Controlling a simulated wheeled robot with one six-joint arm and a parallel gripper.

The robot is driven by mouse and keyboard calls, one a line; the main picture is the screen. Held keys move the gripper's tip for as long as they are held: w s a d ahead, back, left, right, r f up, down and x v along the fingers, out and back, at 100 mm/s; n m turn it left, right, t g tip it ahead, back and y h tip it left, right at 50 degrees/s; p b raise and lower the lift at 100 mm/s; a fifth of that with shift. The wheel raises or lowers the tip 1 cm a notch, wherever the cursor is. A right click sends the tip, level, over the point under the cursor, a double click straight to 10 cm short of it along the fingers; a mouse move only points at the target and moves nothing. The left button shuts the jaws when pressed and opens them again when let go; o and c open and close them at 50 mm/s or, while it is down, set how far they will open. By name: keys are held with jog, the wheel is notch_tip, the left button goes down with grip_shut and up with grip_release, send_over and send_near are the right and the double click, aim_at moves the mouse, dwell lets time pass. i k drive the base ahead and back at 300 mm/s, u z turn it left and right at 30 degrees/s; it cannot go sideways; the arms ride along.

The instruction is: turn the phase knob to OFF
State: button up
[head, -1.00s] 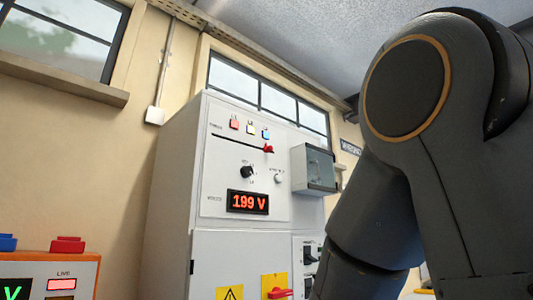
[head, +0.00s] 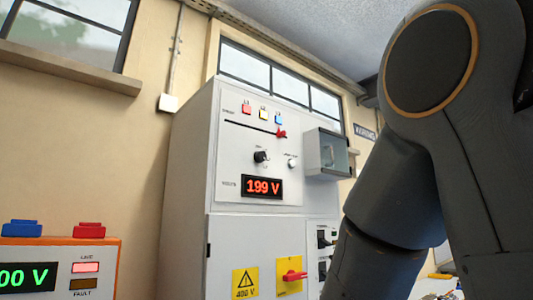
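A black knob (head: 261,157) sits on the upper panel of the tall grey cabinet (head: 187,170), above the red display (head: 262,187) reading 199 V. Its small labels are too blurred to read, so I cannot tell its setting or confirm that it is the phase knob. A smaller pale round control (head: 292,163) is to its right. My arm fills the right side; my gripper is out of view.
A clear-fronted box (head: 328,153) juts from the cabinet's right side. A red rotary handle (head: 294,276) on a yellow plate and a 400 V warning sign (head: 245,284) are below. An orange unit (head: 85,250) with red and blue terminals stands at the lower left.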

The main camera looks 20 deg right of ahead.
aim_at(259, 157)
jog(key=z, duration=0.5)
jog(key=k, duration=0.65)
jog(key=z, duration=0.55)
jog(key=i, duration=1.05)
jog(key=u, duration=0.7)
